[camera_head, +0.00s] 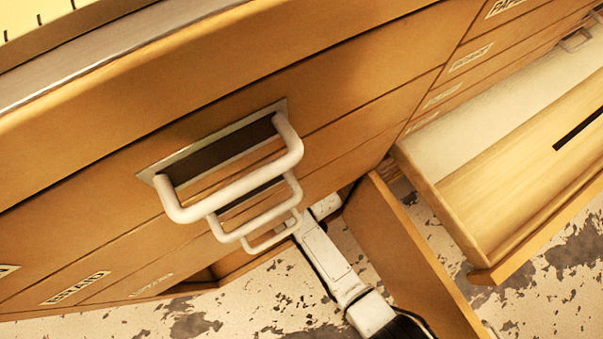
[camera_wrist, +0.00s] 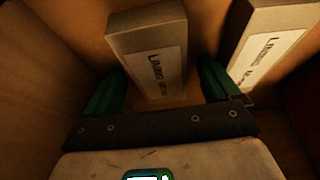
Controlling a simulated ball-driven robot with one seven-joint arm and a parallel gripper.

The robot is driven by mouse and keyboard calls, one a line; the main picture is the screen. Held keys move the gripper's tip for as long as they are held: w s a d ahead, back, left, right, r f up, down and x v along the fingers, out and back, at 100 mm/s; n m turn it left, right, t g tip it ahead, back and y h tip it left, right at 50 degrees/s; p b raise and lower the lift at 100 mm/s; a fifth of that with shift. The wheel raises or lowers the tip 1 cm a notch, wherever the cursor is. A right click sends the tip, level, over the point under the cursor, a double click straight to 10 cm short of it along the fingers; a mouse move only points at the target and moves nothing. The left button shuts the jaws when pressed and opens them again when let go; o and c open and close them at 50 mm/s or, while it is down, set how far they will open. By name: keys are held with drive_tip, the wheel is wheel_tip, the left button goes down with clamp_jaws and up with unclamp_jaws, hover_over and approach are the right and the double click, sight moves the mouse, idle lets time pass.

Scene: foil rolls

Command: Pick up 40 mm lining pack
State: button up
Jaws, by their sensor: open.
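A lining pack (camera_wrist: 150,55), a tan box with a white label reading "LINING", stands between the green fingers of my gripper (camera_wrist: 162,88) in the wrist view. The fingers are open, one on each side of its lower part, and I cannot tell whether either touches it. The rest of its label is too blurred to read. A second lining pack (camera_wrist: 270,45) with a similar label stands to the right, close to the right finger. In the head view my arm reaches down into the low cabinet opening, and the gripper and packs are hidden.
Brown wooden walls (camera_wrist: 40,70) enclose the packs closely. In the head view, a cabinet front (camera_head: 330,90) with white handles (camera_head: 240,185) stands close by. An open drawer (camera_head: 520,190) juts out at right, and a brown panel (camera_head: 410,260) stands beside my arm. The floor is patchy.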

drive_tip(key=c, duration=1.2)
